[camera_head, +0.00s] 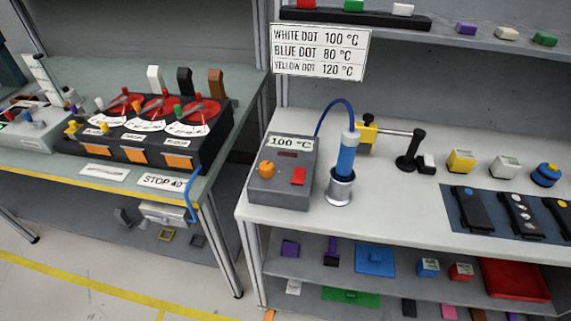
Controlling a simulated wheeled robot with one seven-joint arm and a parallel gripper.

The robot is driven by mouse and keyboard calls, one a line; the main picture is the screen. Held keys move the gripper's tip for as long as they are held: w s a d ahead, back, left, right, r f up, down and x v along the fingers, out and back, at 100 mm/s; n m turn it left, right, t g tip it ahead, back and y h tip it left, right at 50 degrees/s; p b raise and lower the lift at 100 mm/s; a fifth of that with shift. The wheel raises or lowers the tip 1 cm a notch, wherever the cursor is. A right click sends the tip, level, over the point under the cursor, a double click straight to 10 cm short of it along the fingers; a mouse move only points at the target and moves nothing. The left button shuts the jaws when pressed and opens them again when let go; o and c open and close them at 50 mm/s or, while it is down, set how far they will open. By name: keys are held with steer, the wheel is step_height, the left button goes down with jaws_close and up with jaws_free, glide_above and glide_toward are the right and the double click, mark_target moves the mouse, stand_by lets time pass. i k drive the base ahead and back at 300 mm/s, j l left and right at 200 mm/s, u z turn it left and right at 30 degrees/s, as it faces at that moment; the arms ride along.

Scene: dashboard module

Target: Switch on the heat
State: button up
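A grey control box (281,178) stands on the white bench near its left front corner. Its top carries a label (290,143) reading "100 °C", an orange knob (267,169) and a red switch (298,176). I cannot tell the switch's position at this size. A dark strip (288,155) sits below the label. A blue cable (328,112) runs from the box to a blue cylindrical tool (346,158) standing upright in a metal holder (340,189). My gripper is not in view.
A sign (319,53) lists white dot 100 °C, blue dot 80 °C, yellow dot 120 °C. A yellow clamp with a dark stand (410,150) is behind the tool. Dark pieces lie on a blue mat (480,226) at right. A second bench (215,125) with dials stands left.

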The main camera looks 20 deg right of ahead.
mark_target(298, 177)
steer(key=k+l+u, duration=0.5)
steer(key=k+u, duration=0.25)
steer(key=i, duration=0.1)
